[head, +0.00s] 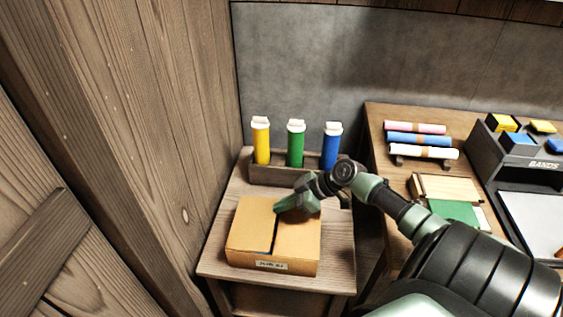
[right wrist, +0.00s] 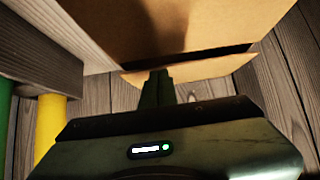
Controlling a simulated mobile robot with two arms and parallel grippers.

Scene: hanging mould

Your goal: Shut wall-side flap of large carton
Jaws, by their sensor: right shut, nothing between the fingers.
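The large carton (head: 298,250) is a brown cardboard box with a small printed label on its front. Its left top flap (head: 250,222), beside the plank wall, lies about level, with a dark gap between it and the right part of the top. My right gripper (head: 281,207) is shut and empty over the back of the carton's top. In the right wrist view my fingers (right wrist: 158,78) are at a narrow cardboard flap (right wrist: 205,70); I cannot tell whether they touch. A dark slit separates that flap from the carton's broad face (right wrist: 190,25). My left gripper is not in view.
The carton stands on a small wooden table (head: 223,262) beside the plank wall (head: 180,120). Behind it a wooden rack (head: 262,175) holds yellow, green and blue tubes. A bench (head: 390,180) on the right carries paper rolls and a dark bands organiser (head: 510,160).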

